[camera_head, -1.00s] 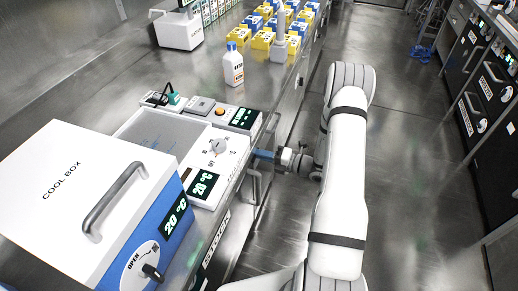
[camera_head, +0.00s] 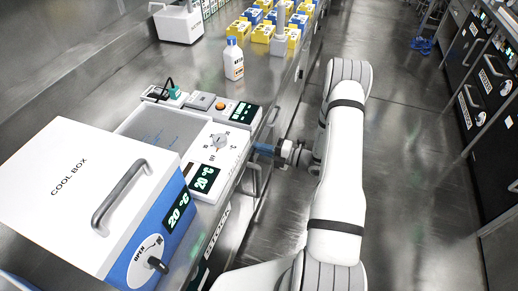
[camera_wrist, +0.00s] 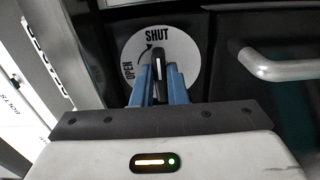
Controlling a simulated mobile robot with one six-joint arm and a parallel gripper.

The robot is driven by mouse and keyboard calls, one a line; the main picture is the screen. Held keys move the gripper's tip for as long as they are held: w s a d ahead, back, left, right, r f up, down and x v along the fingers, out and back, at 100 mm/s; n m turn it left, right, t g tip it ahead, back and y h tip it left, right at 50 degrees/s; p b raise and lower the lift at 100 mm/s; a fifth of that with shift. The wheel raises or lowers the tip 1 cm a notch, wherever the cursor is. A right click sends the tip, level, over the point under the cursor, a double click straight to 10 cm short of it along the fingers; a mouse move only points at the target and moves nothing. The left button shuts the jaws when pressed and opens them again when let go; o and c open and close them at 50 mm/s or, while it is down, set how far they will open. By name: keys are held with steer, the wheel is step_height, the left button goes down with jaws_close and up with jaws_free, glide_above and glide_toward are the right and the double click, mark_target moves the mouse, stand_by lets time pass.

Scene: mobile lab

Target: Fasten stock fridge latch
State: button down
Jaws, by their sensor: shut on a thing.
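In the wrist view, a round white latch plate (camera_wrist: 190,62) marked OPEN and SHUT, with a curved arrow from OPEN to SHUT, sits on a dark front. Its black lever (camera_wrist: 158,68) with a white stripe points up, close to the word SHUT. My gripper (camera_wrist: 158,80) has its blue fingers on both sides of the lever and is shut on it. In the head view, my gripper (camera_head: 264,150) reaches the bench front from the right. The latch is hidden there; a STOCK label (camera_head: 217,232) shows on the bench front.
A silver bar handle (camera_wrist: 290,65) stands out right of the latch. On the bench are a cool box (camera_head: 85,190) with its own OPEN dial, a control panel with a knob (camera_head: 218,141), and a white bottle (camera_head: 233,60).

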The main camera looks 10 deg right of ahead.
steer(key=c, duration=1.7)
jaws_free()
steer(key=shift+w+d, duration=0.1)
steer(key=shift+d, duration=0.1)
steer(key=shift+o, duration=1.3)
steer(key=shift+a, duration=0.1)
steer(key=v, duration=0.7)
steer(key=shift+s+d, duration=0.25)
steer(key=shift+d, duration=0.1)
